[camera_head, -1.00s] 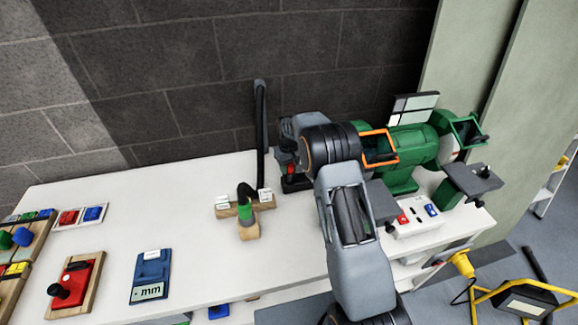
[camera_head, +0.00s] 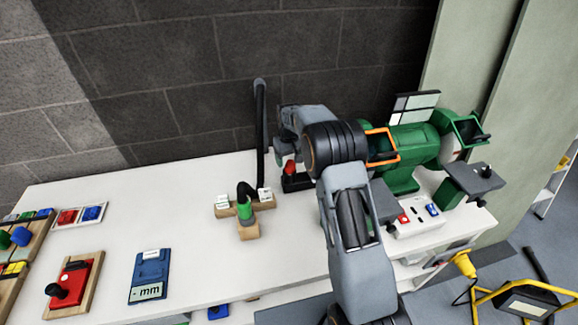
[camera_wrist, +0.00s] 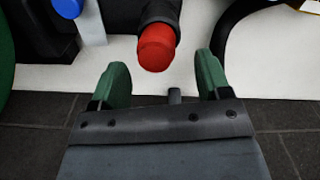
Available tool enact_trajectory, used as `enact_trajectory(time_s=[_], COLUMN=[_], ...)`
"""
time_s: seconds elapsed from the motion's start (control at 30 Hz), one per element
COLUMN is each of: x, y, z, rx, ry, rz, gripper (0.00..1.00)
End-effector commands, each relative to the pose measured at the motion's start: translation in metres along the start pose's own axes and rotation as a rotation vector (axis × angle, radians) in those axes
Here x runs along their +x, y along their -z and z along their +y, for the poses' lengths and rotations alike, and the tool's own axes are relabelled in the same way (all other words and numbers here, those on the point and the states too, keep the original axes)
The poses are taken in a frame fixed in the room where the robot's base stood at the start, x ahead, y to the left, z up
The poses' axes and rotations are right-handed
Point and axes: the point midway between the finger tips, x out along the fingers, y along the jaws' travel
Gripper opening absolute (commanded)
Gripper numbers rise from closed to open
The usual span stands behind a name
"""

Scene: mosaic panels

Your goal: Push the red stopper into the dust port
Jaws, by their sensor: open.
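The red stopper (camera_wrist: 157,46) sits at the mouth of a black round port (camera_wrist: 160,12) in the wrist view, with its rounded end sticking out. How deep it sits cannot be told. My gripper (camera_wrist: 162,78) is open and empty, its two green fingertips either side of and short of the stopper, not touching it. In the head view a small red part (camera_head: 290,168) shows at a black fitting left of the green bench grinder (camera_head: 402,146). My gripper's fingers are hidden there behind my wrist.
A black hose (camera_head: 261,130) rises against the wall and runs to a wooden stand (camera_head: 249,232) with a green fitting. A blue meter (camera_head: 150,276) and a red switch box (camera_head: 73,281) lie left. The white bench is clear between them.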

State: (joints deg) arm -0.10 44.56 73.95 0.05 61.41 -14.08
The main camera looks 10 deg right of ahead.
Motion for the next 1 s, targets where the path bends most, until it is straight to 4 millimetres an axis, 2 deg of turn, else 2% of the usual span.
enact_trajectory(time_s=[0.1, 0.3, 0.5, 0.7, 1.0], x=[-0.026, -0.063, -0.087, -0.097, -0.097], y=[0.001, 0.000, 0.000, 0.000, 0.000], z=[0.000, -0.001, -0.001, -0.001, -0.001], rx=[0.000, -0.001, -0.001, -0.001, -0.001], ry=[-0.001, 0.000, 0.000, 0.001, 0.001], rz=[0.004, 0.002, 0.000, -0.002, -0.002], gripper=[0.70, 0.70, 0.70, 0.70, 0.70])
